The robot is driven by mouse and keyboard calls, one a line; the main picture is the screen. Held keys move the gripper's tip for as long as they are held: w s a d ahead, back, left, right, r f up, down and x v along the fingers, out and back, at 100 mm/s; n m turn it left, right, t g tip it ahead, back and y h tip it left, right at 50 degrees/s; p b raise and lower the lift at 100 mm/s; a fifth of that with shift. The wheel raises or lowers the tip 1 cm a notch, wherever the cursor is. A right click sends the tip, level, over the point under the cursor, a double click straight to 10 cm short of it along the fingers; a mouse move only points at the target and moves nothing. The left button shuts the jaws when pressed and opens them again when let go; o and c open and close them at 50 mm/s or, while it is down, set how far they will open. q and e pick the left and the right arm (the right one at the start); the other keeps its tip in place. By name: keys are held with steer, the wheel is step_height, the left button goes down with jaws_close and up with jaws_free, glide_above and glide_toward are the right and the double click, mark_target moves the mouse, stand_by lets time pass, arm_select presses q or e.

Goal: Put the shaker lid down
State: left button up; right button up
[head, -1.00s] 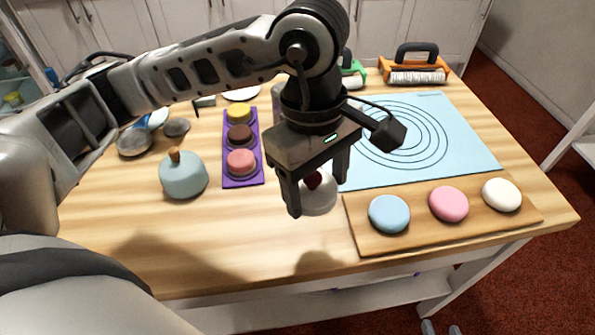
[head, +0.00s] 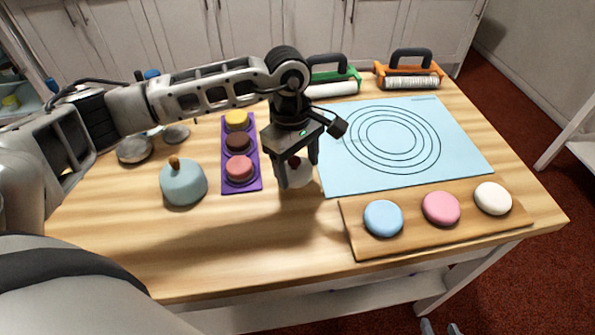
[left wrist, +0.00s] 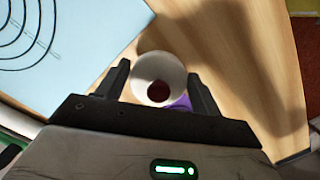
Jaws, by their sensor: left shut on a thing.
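The shaker lid (head: 302,178) is a white round piece with a dark red knob on top. My left gripper (head: 299,174) has its two fingers on either side of it and is shut on it, just left of the blue mat. In the left wrist view the lid (left wrist: 170,66) sits between the fingertips (left wrist: 160,82), knob facing the camera. The fingers hide part of the lid in the head view. I cannot tell whether its underside touches the table.
A purple tray (head: 228,186) with three coloured rounds stands left of the lid. A blue-grey domed pot (head: 183,184) is further left. A blue ringed mat (head: 465,160) lies right. A wooden board (head: 363,246) holds three rounds in front. The front-left table is clear.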

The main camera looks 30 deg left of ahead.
mark_target(298, 175)
arm_select(q)
step_height(298, 175, down, 3)
steer(key=shift+w+f+p, duration=0.1)
steer(key=shift+p, duration=0.4)
steer(key=shift+f+b, duration=0.25)
steer(key=shift+b, duration=0.05)
steer(key=o, duration=0.9)
steer(key=shift+o, duration=0.2)
arm_select(e)
steer(key=shift+r, duration=0.2)
arm_select(q)
steer(key=shift+r, duration=0.1)
arm_select(e)
steer(key=shift+r, duration=0.1)
